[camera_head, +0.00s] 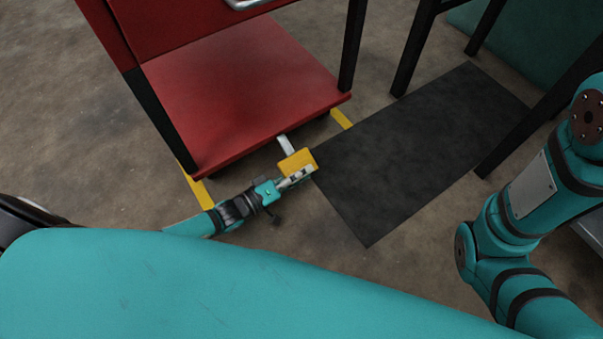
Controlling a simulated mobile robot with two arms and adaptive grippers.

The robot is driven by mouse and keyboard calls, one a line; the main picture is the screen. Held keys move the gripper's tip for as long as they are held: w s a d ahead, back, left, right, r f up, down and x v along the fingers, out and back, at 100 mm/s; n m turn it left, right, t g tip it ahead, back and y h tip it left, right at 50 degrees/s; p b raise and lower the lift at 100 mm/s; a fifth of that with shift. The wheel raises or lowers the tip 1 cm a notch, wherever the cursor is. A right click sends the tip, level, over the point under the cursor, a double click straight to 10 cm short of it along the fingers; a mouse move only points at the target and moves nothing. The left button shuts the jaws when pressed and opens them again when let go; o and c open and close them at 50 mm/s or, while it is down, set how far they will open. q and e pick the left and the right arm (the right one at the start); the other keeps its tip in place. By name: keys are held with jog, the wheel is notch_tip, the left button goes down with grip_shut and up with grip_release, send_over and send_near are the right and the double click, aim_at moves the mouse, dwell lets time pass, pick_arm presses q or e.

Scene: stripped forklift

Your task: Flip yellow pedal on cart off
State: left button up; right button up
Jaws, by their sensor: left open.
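The red cart (235,85) stands at the upper left, with a flat red lower deck and dark posts. The yellow pedal (297,160) sticks out from under the deck's near edge on a short pale lever (285,144). My left gripper (298,177) is open, with its fingers right at the near side of the pedal; I cannot tell whether they touch it. The gripper hides part of the pedal's near edge. My right arm shows at the right, but its gripper is out of view.
A dark mat (410,150) lies on the brown floor right of the pedal. Yellow floor markings (199,190) show by the cart. Black legs (414,50) stand at the upper right, near a green surface (530,35). Bare floor lies between the cart and my base.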

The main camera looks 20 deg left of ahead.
aim_at(303, 167)
pick_arm(q)
grip_shut()
dwell(0.3)
jog(key=r+n+p, duration=0.1)
jog(key=p, duration=0.1)
jog(key=r+n+p, duration=0.1)
jog(key=r+p, duration=0.1)
jog(key=d+r+n+p, duration=0.1)
jog(key=r+n+p, duration=0.1)
jog(key=shift+s, duration=0.25)
grip_release()
jog(key=shift+a, duration=0.1)
jog(key=shift+s, duration=0.1)
